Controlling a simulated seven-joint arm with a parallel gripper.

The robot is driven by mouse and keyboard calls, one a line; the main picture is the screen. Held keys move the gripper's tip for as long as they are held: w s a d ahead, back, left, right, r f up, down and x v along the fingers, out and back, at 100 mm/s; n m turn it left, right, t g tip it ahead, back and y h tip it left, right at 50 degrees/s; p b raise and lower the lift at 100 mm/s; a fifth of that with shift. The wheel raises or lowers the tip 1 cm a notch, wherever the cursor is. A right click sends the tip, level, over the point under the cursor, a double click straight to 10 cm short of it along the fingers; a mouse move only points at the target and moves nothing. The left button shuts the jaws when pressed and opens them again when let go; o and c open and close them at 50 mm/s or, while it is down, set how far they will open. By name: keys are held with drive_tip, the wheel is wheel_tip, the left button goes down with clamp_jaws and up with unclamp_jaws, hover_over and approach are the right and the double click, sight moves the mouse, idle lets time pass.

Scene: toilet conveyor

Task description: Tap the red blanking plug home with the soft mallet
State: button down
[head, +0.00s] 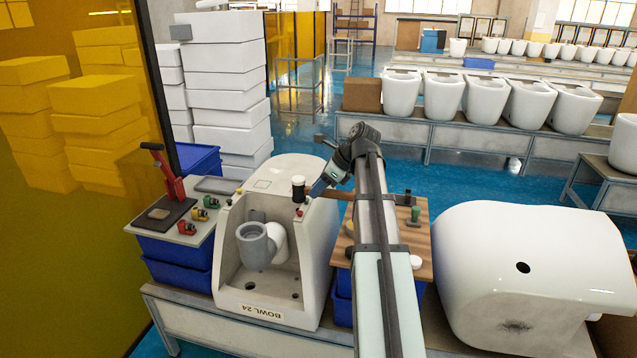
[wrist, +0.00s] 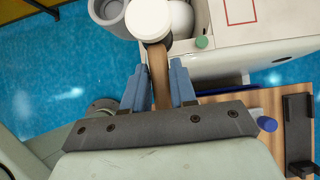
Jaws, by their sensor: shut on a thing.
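My gripper (wrist: 158,88) is shut on the wooden handle (wrist: 159,78) of the soft mallet, seen between the blue fingers in the wrist view. The mallet's round white face (wrist: 150,18) shows past the fingertips. In the head view my gripper (head: 317,190) is at the right rim of the ceramic bowl piece (head: 319,235) labelled BOWL 24. The mallet head (head: 298,189), white on top and dark below, stands upright above that rim. A small red spot, seemingly the red blanking plug (head: 299,212), shows just below the head; whether they touch I cannot tell.
A green plug (wrist: 203,42) sits on the bowl beside the mallet. A wooden board (head: 425,240) with tools lies right of the bowl. A tray at left holds a red-handled tool (head: 166,170) and small red and green parts. A large white bowl (head: 540,260) stands at right.

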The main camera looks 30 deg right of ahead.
sight(322, 197)
wheel_tip(322, 197, down, 4)
drive_tip(key=shift+f, duration=0.15)
drive_tip(key=shift+r, duration=2.55)
drive_tip(key=shift+r, duration=1.9)
drive_tip(key=shift+f, duration=0.1)
drive_tip(key=shift+f, duration=1.3)
drive_tip(key=shift+f, duration=0.2)
drive_tip(key=shift+f, duration=0.35)
